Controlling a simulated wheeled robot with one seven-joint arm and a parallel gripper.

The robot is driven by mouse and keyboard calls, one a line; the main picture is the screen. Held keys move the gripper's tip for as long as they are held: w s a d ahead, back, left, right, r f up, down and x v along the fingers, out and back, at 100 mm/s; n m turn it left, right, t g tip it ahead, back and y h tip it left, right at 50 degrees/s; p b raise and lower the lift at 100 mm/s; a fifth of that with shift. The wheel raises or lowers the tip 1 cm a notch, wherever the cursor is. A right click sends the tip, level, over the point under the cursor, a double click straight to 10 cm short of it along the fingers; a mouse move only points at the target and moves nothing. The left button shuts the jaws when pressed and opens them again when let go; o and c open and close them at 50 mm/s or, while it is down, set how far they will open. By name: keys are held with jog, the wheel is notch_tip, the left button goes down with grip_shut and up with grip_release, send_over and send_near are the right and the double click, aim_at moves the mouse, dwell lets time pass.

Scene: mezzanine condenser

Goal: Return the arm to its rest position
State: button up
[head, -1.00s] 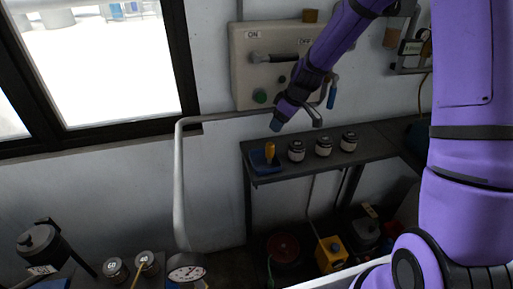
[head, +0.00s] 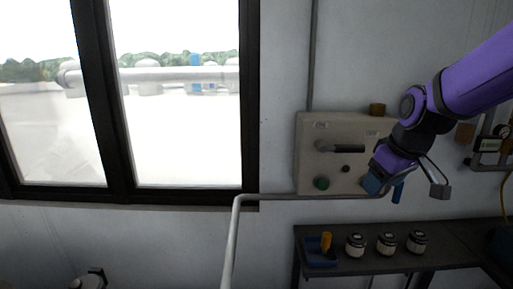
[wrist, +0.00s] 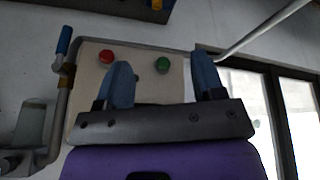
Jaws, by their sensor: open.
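My gripper (head: 372,184) is at the right in the head view, on my purple arm coming in from the right edge. Its blue fingertip hangs in front of the lower right part of the beige switch panel (head: 308,165). The wrist view shows both blue fingers (wrist: 163,78) well apart with nothing between them, so the gripper is open and empty. Behind them are the panel's red button (wrist: 106,56) and green button (wrist: 162,65). In the head view the green button (head: 321,183) and a dark lever handle (head: 348,148) show; the arm hides the panel's right side.
Below is a dark shelf (head: 455,238) with several labelled jars (head: 387,243) and a blue tray (head: 318,258). A grey pipe (head: 233,235) runs below the panel. Windows (head: 180,130) fill the left. Gauge hardware (head: 490,145) is at the right.

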jog(key=s+d+r+m, duration=0.1)
jog(key=s+r+m, duration=0.1)
jog(key=s, duration=0.7)
jog(key=s+d+r+m+t+h, duration=0.1)
jog(key=s+d+r+m, duration=0.1)
jog(key=s, duration=0.8)
notch_tip(320, 180, up, 2)
jog(key=shift+s+r+m, duration=0.1)
jog(key=shift+s+m, duration=0.05)
jog(key=shift+m, duration=0.45)
jog(key=shift+d, duration=0.1)
dwell(1.0)
